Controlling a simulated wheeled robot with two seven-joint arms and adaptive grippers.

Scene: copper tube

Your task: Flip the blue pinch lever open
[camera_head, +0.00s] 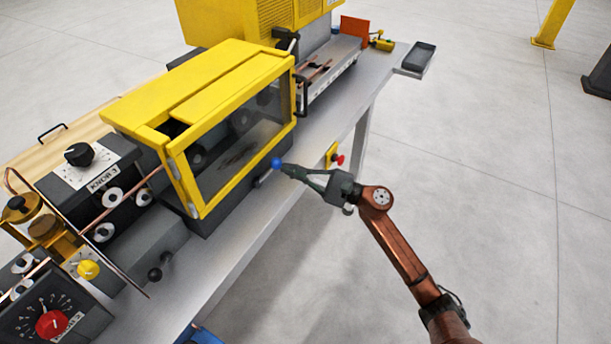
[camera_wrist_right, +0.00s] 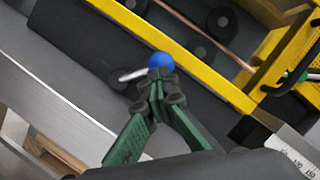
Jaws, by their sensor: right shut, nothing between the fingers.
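The blue pinch lever shows as a round blue knob (camera_head: 277,162) on a short pale rod, at the lower front of the yellow-framed machine. In the right wrist view the blue knob (camera_wrist_right: 161,62) sits just beyond my fingertips, with the rod (camera_wrist_right: 132,74) reaching to the left. My right gripper (camera_head: 287,170) is shut and empty, its tips right at the knob. It also shows in the wrist view (camera_wrist_right: 160,82), where the tips seem to touch the knob, though exact contact is hard to tell. My left gripper is not in view.
The yellow-framed guard (camera_head: 240,130) with a clear window stands directly behind the knob. A red button on a yellow plate (camera_head: 334,156) is to the right. Knobs, rollers and a copper tube (camera_head: 125,200) lie to the left. The floor in front is free.

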